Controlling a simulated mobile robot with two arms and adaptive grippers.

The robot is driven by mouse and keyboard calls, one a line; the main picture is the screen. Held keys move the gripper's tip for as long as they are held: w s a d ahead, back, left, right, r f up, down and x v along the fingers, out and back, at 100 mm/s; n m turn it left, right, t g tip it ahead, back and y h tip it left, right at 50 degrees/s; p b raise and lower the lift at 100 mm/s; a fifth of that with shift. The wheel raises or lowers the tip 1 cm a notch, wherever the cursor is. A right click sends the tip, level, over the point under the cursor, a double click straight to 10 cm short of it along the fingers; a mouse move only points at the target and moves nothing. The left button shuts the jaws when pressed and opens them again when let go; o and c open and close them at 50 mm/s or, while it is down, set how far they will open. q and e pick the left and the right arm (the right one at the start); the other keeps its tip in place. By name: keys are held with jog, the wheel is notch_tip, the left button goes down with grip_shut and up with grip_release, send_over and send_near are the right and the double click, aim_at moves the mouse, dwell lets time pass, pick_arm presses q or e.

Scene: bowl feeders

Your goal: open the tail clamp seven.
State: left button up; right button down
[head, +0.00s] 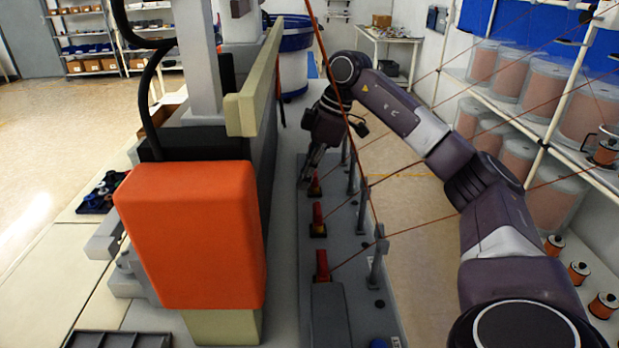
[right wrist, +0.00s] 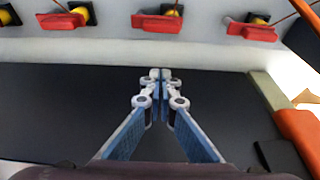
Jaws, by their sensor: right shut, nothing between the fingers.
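Several red clamps stand in a row on the grey bench. In the head view three show: a far one (head: 315,187), a middle one (head: 318,222) and a near one (head: 322,266). The right wrist view shows red clamp levers at left (right wrist: 62,20), in the middle (right wrist: 157,22) and at right (right wrist: 252,31), with yellow parts behind them. No readable number tells which is clamp seven. My right gripper (head: 307,172) is near the far clamp in the head view. Its fingertips (right wrist: 160,73) are together and empty, apart from the levers. My left gripper is not in view.
A large orange block (head: 190,235) and a beige bar (head: 256,80) stand left of the clamp row. Grey posts (head: 376,255) and thin copper-coloured wires run along the right. Wire spools (head: 590,100) fill the right rack. The floor at left is open.

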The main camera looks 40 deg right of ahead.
aim_at(318, 211)
jog(key=p+x, duration=0.1)
jog(key=x, duration=0.6)
jog(key=shift+a+f, duration=0.1)
jog(key=s+d+p, duration=0.1)
jog(key=s+d, duration=0.1)
jog(key=d, duration=0.1)
jog(key=shift+s+p, duration=0.1)
jog(key=shift+p, duration=0.2)
jog(key=shift+s+d, duration=0.15)
jog(key=shift+s, duration=0.1)
jog(key=shift+w, duration=0.15)
